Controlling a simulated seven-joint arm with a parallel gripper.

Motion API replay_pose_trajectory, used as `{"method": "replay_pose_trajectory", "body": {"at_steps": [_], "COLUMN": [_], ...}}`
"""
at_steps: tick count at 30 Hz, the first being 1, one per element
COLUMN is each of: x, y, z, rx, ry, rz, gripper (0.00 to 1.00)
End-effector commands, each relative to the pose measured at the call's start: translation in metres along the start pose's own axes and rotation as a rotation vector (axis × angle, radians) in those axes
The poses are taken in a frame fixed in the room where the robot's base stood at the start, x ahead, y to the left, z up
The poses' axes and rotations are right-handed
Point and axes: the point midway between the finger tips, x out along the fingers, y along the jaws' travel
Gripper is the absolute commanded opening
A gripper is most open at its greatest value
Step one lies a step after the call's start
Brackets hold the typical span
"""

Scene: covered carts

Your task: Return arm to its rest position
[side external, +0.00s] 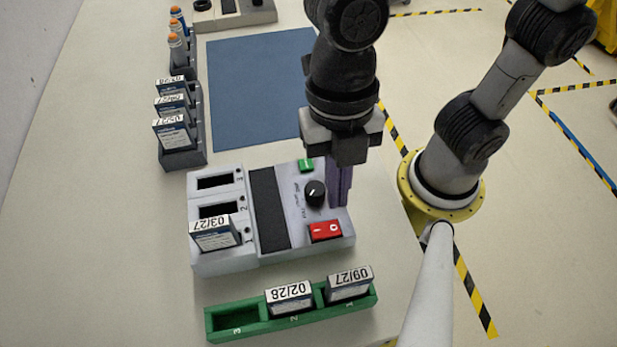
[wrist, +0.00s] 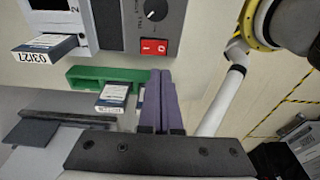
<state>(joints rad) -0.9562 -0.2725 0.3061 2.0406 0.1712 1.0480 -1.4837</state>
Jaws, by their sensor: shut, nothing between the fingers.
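My gripper (side external: 340,182) is shut and empty, with its purple fingers pressed together. In the side external view it points down over the right part of the grey control box (side external: 222,263), next to the black knob (side external: 315,193) and the red switch (side external: 325,231). I cannot tell whether the fingertips touch the box. In the wrist view the shut fingers (wrist: 160,80) show below the red switch (wrist: 154,47), beside the green rack (wrist: 92,74). A box labelled 03/27 (side external: 213,233) stands in slot 1 of the control box.
The green rack (side external: 232,325) holds boxes labelled 02/28 (side external: 289,297) and 09/27 (side external: 349,283); its compartment 3 is empty. A dark rack (side external: 187,158) with several boxes and a rack of orange-capped bottles (side external: 176,50) stand at left. The blue mat (side external: 255,95) is bare.

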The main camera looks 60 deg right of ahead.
Motion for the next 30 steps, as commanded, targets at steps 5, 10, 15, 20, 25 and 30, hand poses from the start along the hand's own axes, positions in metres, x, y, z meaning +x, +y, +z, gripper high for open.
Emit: {"method": "replay_pose_trajectory", "body": {"at_steps": [5, 10, 15, 20, 25, 30], "x": [-0.009, -0.041, -0.067, -0.081, -0.082, -0.074], "y": [0.005, -0.003, -0.035, -0.079, -0.119, -0.134], "z": [0.019, 0.07, 0.124, 0.161, 0.179, 0.182], "rx": [0.074, 0.276, 0.668, 1.168, 1.683, 2.018], "ry": [0.003, -0.007, -0.036, -0.045, -0.003, 0.081], "rz": [0.036, 0.161, 0.313, 0.477, 0.642, 0.721], "gripper": [0.0, 0.0, 0.0, 0.0, 0.0, 0.0]}}
